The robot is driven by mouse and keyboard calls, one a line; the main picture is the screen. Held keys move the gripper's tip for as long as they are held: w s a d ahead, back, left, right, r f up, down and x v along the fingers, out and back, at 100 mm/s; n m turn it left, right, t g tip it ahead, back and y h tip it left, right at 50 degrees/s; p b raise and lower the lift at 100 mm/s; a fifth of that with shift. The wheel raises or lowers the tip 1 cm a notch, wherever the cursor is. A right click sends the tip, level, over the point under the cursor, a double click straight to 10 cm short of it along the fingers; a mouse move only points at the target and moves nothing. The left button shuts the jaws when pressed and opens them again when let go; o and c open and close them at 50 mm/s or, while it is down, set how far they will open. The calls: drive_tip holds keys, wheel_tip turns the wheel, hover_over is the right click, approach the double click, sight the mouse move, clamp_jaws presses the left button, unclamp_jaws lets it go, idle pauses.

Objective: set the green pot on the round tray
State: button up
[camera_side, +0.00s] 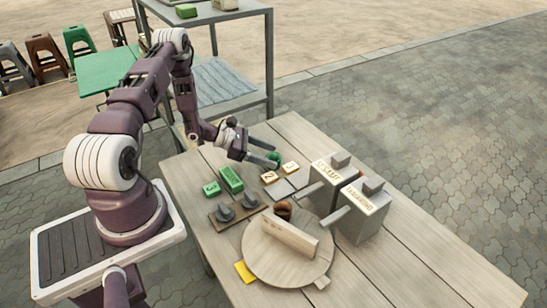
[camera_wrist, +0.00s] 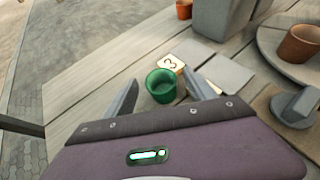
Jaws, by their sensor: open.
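The green pot (camera_wrist: 160,86) is a small open cup that stands upright on the table. It also shows in the side view (camera_side: 274,158), partly hidden by my gripper (camera_side: 268,153). In the wrist view my gripper (camera_wrist: 161,82) is open, with one finger on each side of the pot; I cannot tell whether either finger touches it. The round tray (camera_side: 262,262) is a pale wooden disc at the table's near end. It bears a brown pot (camera_side: 283,209) and a long pale block (camera_side: 289,236). Part of the tray (camera_wrist: 268,44) shows at the wrist view's right.
Numbered tiles (camera_side: 269,177) and green blocks (camera_side: 231,179) lie near the pot. Two grey boxes with handles (camera_side: 362,213) stand right of the tiles. Another orange pot (camera_wrist: 184,9) is at the wrist view's top.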

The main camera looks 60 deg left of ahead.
drive_tip(key=v, duration=0.9)
drive_tip(key=shift+s+a, duration=0.1)
drive_tip(key=shift+s, duration=0.1)
drive_tip(key=w+d+r+m+g+h, duration=0.3)
drive_tip(key=d+r+m, duration=0.5)
drive_tip(key=r, duration=0.4)
drive_tip(key=s+d+r+m+g+y, duration=0.1)
drive_tip(key=s+d+r+m+g, duration=0.3)
drive_tip(key=d+r+m, duration=0.7)
drive_tip(key=s+d+r+m+y, duration=0.2)
drive_tip(key=s+m, duration=0.1)
drive_tip(key=s, duration=0.2)
drive_tip(key=s+d+r+m+t+y, duration=0.1)
drive_tip(key=s+d+r+m+y, duration=0.1)
drive_tip(key=s, duration=0.4)
drive_tip(key=s+d+r+m+y, duration=0.3)
drive_tip(key=s+d+m, duration=0.1)
drive_tip(key=s+m, duration=0.1)
drive_tip(key=shift+s+t+y, duration=0.3)
drive_tip(key=shift+s+y, duration=0.1)
drive_tip(key=shift+s, duration=0.1)
drive_tip(key=shift+o, duration=0.2)
drive_tip(key=shift+s+a+r+m+t, duration=0.1)
drive_tip(key=shift+s+a+m+t, duration=0.2)
drive_tip(key=shift+s+a+m, duration=0.1)
drive_tip(key=shift+w, duration=0.15)
